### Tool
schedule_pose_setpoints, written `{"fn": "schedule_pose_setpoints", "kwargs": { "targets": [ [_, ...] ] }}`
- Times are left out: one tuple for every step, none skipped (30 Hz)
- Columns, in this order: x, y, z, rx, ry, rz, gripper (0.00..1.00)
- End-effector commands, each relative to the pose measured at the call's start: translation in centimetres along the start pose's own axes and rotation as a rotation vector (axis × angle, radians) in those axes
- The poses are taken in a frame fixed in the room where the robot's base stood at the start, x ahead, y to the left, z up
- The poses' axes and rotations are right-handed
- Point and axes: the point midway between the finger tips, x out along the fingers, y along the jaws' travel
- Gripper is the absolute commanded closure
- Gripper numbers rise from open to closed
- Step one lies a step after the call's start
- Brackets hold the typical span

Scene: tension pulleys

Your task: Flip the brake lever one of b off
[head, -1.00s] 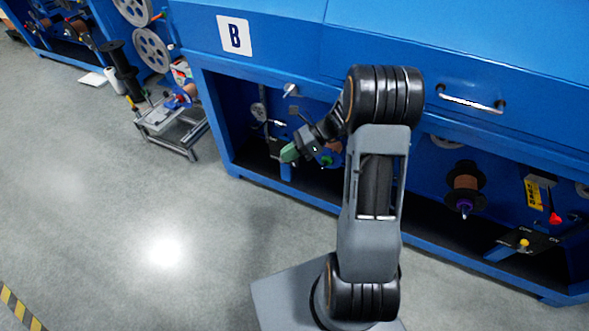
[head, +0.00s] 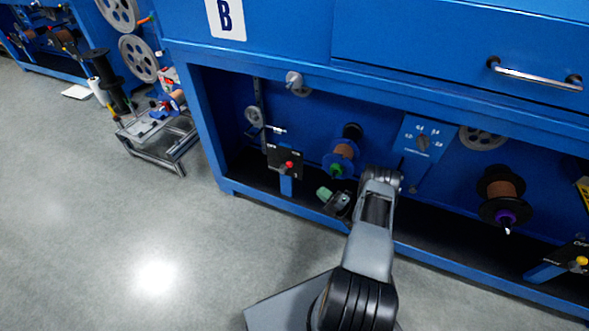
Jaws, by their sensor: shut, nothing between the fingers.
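The blue machine (head: 190,75) carries a B sign (head: 226,17) on its front. In its open lower bay, a small black panel (head: 281,156) on a blue post bears a lever with a red knob (head: 289,165). Its lettering is too small to read, so I cannot tell its setting. My gripper (head: 324,193), with green fingertips, is shut and empty. It sits low, to the right of and below the red knob, apart from it in the picture. A second black panel (head: 575,256) with a yellow-knobbed lever (head: 581,260) stands at the far right.
A copper spool with a blue flange (head: 340,155) hangs above my gripper. A blue dial plate (head: 422,142) and another copper spool (head: 505,193) are further right. A metal cart (head: 155,150) stands left. The floor in front is clear.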

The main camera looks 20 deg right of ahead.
Motion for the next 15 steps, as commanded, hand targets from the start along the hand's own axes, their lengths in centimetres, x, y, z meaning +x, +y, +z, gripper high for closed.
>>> {"fn": "schedule_pose_setpoints", "kwargs": {
  "targets": [
    [-0.2,0.1,0.2,-0.002,-0.006,0.001,1.00],
    [-0.3,0.2,0.3,-0.003,-0.008,0.001,1.00],
    [-0.5,0.3,0.4,-0.005,-0.012,0.001,1.00],
    [-0.6,0.3,0.5,-0.006,-0.014,0.001,1.00],
    [-0.7,0.3,0.5,-0.007,-0.016,0.001,1.00],
    [-0.7,0.4,0.6,-0.008,-0.017,0.001,1.00],
    [-0.8,0.4,0.6,-0.008,-0.018,0.000,1.00],
    [-0.7,0.4,0.6,-0.008,-0.018,0.000,1.00],
    [-0.6,0.4,0.6,-0.008,-0.018,0.000,1.00],
    [-0.5,0.4,0.6,-0.009,-0.017,0.000,1.00],
    [-0.2,0.3,0.6,-0.009,-0.016,0.000,1.00],
    [0.1,0.3,0.6,-0.008,-0.014,0.000,1.00],
    [0.5,0.3,0.6,-0.008,-0.013,0.000,1.00],
    [0.9,0.3,0.6,-0.008,-0.012,0.000,1.00],
    [1.5,0.3,0.5,-0.008,-0.012,0.000,1.00]
  ]
}}
